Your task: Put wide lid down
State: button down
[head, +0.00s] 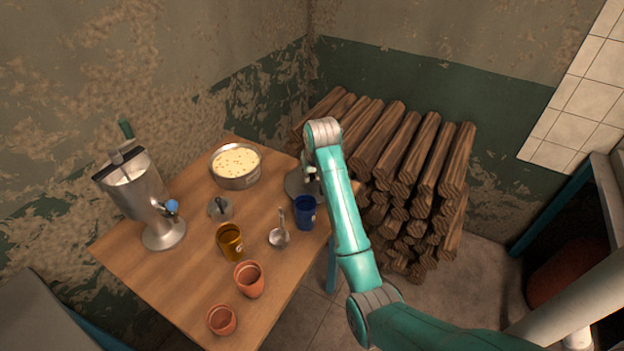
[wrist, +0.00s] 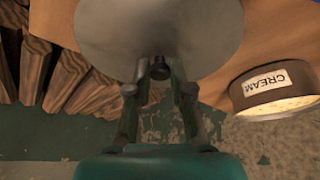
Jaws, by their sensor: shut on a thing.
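The wide lid (wrist: 160,30) is a grey disc with a small dark knob, filling the top middle of the wrist view. My gripper (wrist: 160,88) is shut on the knob, a finger on each side. In the head view the lid (head: 293,187) shows in part at the table's right back edge, the rest hidden by my arm. I cannot tell whether it touches the table. A round metal pot (head: 237,181) of pale speckled cream stands uncovered to its left; its CREAM label shows in the wrist view (wrist: 265,84).
A blue mug (head: 305,213) stands just in front of the lid, with a ladle (head: 279,237) beside it. A small lid (head: 220,208), yellow mug (head: 230,241), clay cups (head: 249,279) and metal dispenser (head: 140,195) share the wooden table. Stacked logs (head: 400,150) lie behind my arm.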

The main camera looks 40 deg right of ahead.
jog(key=shift+f, duration=0.95)
jog(key=c, duration=1)
grip_release()
jog(key=shift+f, duration=0.1)
jog(key=shift+c, duration=0.2)
